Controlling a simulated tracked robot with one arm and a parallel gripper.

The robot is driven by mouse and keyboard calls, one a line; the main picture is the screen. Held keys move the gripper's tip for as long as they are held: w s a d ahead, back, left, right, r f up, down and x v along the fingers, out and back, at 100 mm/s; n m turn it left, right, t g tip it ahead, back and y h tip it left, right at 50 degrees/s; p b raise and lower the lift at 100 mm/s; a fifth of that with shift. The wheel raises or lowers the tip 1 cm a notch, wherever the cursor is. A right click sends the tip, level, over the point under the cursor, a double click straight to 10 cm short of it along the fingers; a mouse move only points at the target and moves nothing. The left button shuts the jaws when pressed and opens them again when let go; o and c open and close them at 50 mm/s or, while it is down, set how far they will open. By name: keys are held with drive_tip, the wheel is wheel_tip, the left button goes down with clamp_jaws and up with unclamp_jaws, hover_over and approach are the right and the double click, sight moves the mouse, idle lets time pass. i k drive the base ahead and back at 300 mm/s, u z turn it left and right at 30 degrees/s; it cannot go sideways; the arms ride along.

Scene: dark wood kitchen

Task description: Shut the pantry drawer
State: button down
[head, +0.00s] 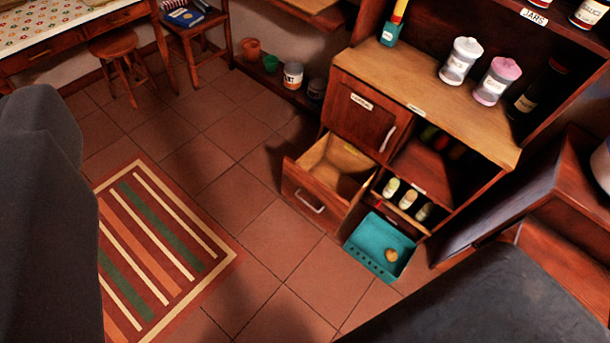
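The pantry drawer (306,190) is pulled out at the lower left of the pantry cabinet (440,82). It has a brown wooden front with a pale bar handle (309,203). Dark grey shapes at the left edge and the lower right are close to the camera and may be parts of my arm. I cannot make out my gripper or its fingers.
A teal crate (366,264) with a small round item sits on the floor right of the drawer. Small bottles (408,199) stand in the compartment above it. Jars stand on the cabinet top. A striped rug (228,258) lies left, with clear tiles between it and the drawer.

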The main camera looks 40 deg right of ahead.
sight(349, 177)
drive_tip(key=z, duration=0.35)
drive_tip(key=i, duration=1.05)
drive_tip(key=z, duration=0.7)
